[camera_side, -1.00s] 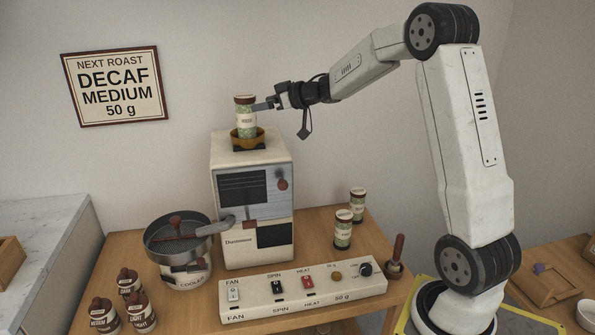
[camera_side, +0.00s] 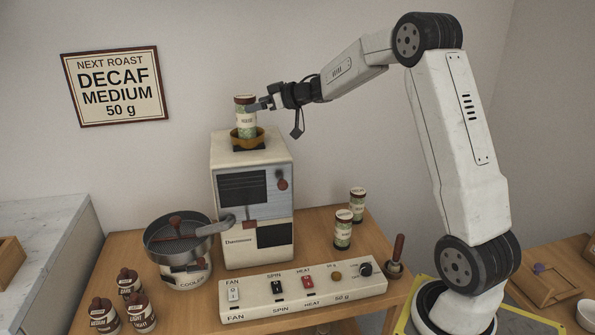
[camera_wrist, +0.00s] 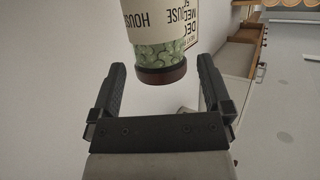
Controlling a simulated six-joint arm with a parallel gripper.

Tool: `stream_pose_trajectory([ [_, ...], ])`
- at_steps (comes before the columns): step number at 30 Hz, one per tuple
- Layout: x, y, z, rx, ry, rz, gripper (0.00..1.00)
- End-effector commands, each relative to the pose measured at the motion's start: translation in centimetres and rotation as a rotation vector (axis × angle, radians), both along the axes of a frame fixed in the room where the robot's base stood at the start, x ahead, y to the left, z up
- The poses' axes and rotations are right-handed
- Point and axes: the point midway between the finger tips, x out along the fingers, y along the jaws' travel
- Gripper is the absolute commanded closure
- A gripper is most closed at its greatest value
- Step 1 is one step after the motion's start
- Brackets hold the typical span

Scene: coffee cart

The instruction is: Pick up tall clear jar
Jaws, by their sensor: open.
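The tall clear jar (camera_side: 245,123) has a brown lid, a pale label and green beans inside. It stands upright in the brass-coloured hopper (camera_side: 261,139) on top of the roaster. In the wrist view the jar (camera_wrist: 162,50) has a label reading HOUSE, and its brown-capped end lies near the gap between the fingertips. My gripper (camera_side: 257,106) is at the jar's upper right side in the side view. In the wrist view my gripper (camera_wrist: 161,66) is open, with a finger on either side and clear space at both. Nothing is held.
The cream roaster (camera_side: 225,225) stands on the wooden table (camera_side: 315,222). A cooling pan (camera_side: 165,240) is to its left, and a switch panel (camera_side: 300,300) is in front. Two similar jars (camera_side: 343,232) stand to the right. Several brown bottles (camera_side: 103,316) are front left.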

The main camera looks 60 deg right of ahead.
Motion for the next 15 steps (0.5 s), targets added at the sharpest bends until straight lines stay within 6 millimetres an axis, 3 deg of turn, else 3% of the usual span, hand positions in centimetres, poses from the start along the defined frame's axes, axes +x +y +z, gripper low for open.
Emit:
stream_pose_trajectory([
  [15,4.3,0.7,-1.6,0.000,0.000,0.001,0.00],
])
